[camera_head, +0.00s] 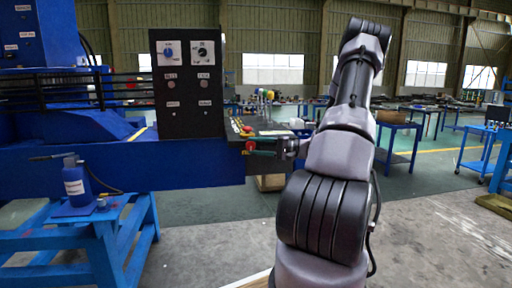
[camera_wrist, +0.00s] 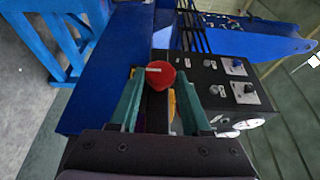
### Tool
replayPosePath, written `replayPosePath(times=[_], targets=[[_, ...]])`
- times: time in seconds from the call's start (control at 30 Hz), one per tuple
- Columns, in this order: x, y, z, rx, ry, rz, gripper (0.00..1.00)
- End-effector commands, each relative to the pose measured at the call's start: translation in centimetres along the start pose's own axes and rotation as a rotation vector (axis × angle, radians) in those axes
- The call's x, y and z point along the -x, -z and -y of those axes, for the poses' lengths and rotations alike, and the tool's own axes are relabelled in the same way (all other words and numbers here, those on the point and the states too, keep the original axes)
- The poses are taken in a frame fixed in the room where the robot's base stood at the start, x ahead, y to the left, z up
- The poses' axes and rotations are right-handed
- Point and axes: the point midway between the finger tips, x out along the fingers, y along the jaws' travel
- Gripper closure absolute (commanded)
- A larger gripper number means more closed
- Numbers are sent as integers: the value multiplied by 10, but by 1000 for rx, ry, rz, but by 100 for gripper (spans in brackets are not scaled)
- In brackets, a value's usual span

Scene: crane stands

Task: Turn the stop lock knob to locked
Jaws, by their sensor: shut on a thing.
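A red knob (camera_head: 250,146) sits at the near right end of the blue machine's control desk (camera_head: 235,128). I take it to be the stop lock knob. My gripper (camera_head: 258,147) reaches it from the right, its green fingers on the knob. In the wrist view the red knob (camera_wrist: 163,76) lies between the two green fingertips, and my gripper (camera_wrist: 159,82) is shut on it. A pale mark on the knob points left in that view. The lower part of the knob is hidden, and no lock label is readable.
A black upright panel (camera_head: 188,115) with two dials and small buttons stands left of the gripper. Small coloured controls (camera_head: 242,128) sit close to the knob. A blue bench (camera_head: 130,225) with a blue jack stands front left.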

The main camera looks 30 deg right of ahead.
Motion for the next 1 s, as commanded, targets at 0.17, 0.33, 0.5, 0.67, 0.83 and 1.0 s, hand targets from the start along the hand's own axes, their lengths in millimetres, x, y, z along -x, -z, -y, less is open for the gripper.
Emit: replayPosePath(times=[0.17,0.33,0.5,0.67,0.83,1.0], targets=[[0,-1,-1,-1,-1,3,100],[0,-1,-1,-1,-2,3,30],[0,-1,0,-1,-2,2,23],[0,-1,0,0,-2,2,23],[15,0,0,1,-2,-1,23],[49,0,0,0,-2,-2,23]])
